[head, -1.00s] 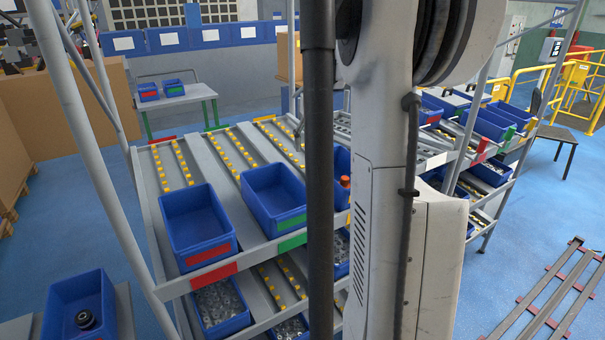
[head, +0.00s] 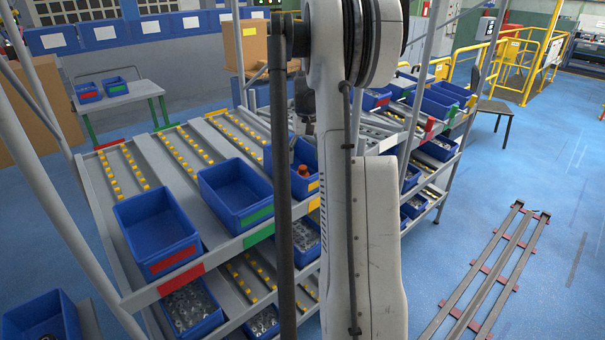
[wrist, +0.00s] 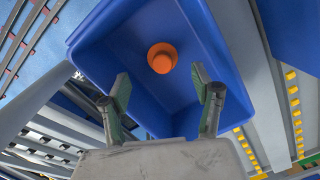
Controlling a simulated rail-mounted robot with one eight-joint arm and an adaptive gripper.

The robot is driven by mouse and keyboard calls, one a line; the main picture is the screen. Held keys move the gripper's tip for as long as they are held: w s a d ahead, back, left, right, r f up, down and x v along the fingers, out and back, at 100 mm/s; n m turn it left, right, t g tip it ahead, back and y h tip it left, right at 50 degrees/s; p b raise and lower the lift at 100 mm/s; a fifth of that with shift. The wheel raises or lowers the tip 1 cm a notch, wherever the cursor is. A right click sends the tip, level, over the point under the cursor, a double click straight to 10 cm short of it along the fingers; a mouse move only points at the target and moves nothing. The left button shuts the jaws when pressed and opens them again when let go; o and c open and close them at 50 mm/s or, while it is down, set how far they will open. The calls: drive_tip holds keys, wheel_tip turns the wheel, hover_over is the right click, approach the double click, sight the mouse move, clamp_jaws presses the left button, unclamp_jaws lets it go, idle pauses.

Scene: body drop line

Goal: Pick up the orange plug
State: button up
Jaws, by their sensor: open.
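The orange plug (wrist: 162,58) stands inside a blue bin (wrist: 215,55) in the wrist view, seen from above near the far wall. In the head view the plug (head: 303,171) shows in the blue bin (head: 305,152) with the yellow label, partly hidden behind my arm. My gripper (wrist: 161,82) is open and empty in the wrist view, its two fingers spread over the bin with the plug beyond and between them. The plug appears apart from both fingers. In the head view my gripper is mostly hidden behind my arm and a dark pole.
An empty blue bin with a red label (head: 155,230) and one with a green label (head: 235,195) stand left on the sloped rack. Lower bins (head: 190,308) hold metal parts. Rack posts (head: 48,190) stand close by. The bin's walls surround the plug.

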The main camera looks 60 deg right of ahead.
sight(303, 166)
drive_tip(key=shift+w+a+f+p, duration=0.15)
drive_tip(key=shift+f+p, duration=0.1)
drive_tip(key=shift+f, duration=1.15)
drive_tip(key=shift+w+a+f+p, duration=0.1)
drive_tip(key=shift+f+p, duration=0.15)
drive_tip(key=shift+f, duration=1.15)
drive_tip(key=shift+c, duration=0.5)
drive_tip(key=c, duration=0.9)
